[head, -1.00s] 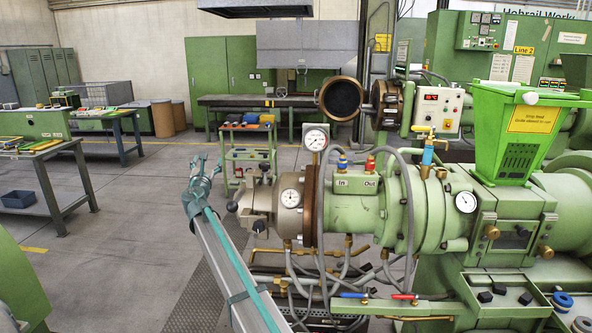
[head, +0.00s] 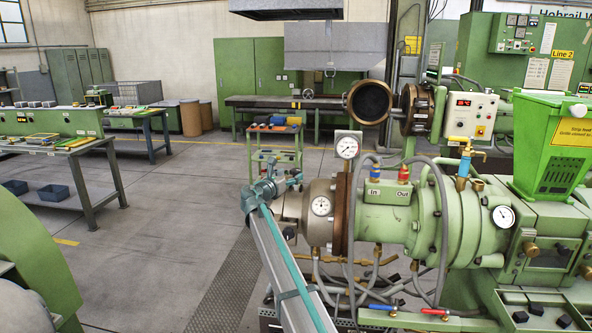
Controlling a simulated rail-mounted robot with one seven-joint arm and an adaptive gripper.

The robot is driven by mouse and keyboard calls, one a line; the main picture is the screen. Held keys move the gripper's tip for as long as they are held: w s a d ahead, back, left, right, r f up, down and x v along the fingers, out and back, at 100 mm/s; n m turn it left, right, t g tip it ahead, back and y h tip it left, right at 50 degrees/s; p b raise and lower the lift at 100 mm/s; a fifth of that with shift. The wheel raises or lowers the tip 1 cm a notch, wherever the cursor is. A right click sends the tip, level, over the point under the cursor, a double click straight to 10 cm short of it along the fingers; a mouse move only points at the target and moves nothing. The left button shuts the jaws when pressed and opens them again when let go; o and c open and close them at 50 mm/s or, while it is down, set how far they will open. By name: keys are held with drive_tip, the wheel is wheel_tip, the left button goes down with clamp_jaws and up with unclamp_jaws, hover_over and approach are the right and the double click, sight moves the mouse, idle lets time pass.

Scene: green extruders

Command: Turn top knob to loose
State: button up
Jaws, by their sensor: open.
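The green extruder (head: 400,222) stands at the right, its metal die head (head: 318,212) facing left. A dark knob (head: 289,232) shows low on the left end of the head. The top knob is not clearly visible; my gripper covers the upper left of the head. My gripper (head: 284,182), teal and grey, is open and empty in front of that upper left end. From this view I cannot tell whether its fingers touch or surround a knob.
A green trolley (head: 276,150) stands behind. Workbenches (head: 85,147) are at the left. The floor (head: 170,220) left of my arm is clear.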

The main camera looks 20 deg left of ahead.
sight(293, 173)
drive_tip(key=w, duration=0.3)
drive_tip(key=w+p, duration=0.1)
drive_tip(key=shift+w+d, duration=0.3)
drive_tip(key=shift+d, duration=0.05)
drive_tip(key=c, duration=1.2)
drive_tip(key=shift+o, duration=0.2)
